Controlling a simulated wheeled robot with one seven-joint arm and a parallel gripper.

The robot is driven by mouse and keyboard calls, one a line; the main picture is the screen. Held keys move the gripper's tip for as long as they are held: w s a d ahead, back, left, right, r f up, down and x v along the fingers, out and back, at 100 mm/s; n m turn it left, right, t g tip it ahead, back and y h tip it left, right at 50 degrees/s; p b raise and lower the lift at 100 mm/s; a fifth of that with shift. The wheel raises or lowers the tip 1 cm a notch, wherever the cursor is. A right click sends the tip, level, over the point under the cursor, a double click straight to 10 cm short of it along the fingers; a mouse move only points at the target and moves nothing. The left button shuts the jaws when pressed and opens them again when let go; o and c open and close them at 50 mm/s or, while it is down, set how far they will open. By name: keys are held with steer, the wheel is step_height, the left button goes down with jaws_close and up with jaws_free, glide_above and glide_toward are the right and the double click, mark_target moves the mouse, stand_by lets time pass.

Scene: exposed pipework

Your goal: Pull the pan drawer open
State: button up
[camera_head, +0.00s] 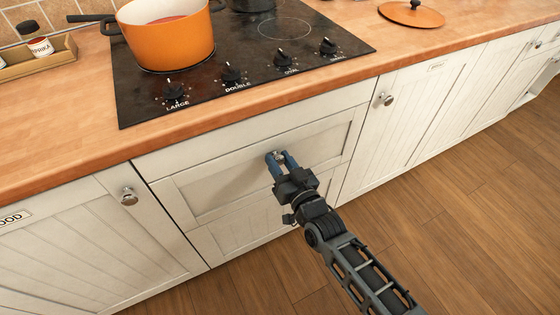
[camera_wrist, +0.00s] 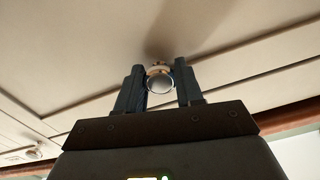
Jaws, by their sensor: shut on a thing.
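The white drawer front (camera_head: 220,188) below the hob has a framed panel and looks flush with the cabinet. I see no label on it that names it as the pan drawer. Its round metal knob (camera_head: 277,153) is mostly covered by my gripper (camera_head: 280,159). In the wrist view the knob (camera_wrist: 159,81) sits between my two dark fingers (camera_wrist: 160,88), and the gripper is shut on it. The drawer front (camera_wrist: 235,45) fills most of that view. A second front (camera_head: 245,230) lies below, partly hidden by my arm.
A black hob (camera_head: 235,45) with several dials carries an orange pot (camera_head: 165,40). An orange lid (camera_head: 411,14) lies on the wooden worktop (camera_head: 60,125). Cupboard doors with knobs flank the drawers at left (camera_head: 110,230) and right (camera_head: 375,135). The wooden floor (camera_head: 450,210) in front is clear.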

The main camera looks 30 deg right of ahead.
jaws_close()
steer(key=shift+s, duration=0.1)
steer(key=s+p, duration=0.4)
steer(key=s, duration=2.8)
steer(key=shift+p, duration=0.4)
steer(key=shift+s, duration=0.1)
steer(key=o, duration=0.8)
jaws_free()
steer(key=shift+o, duration=0.2)
steer(key=s+b, duration=0.1)
steer(key=s, duration=0.6)
steer(key=shift+s, duration=0.4)
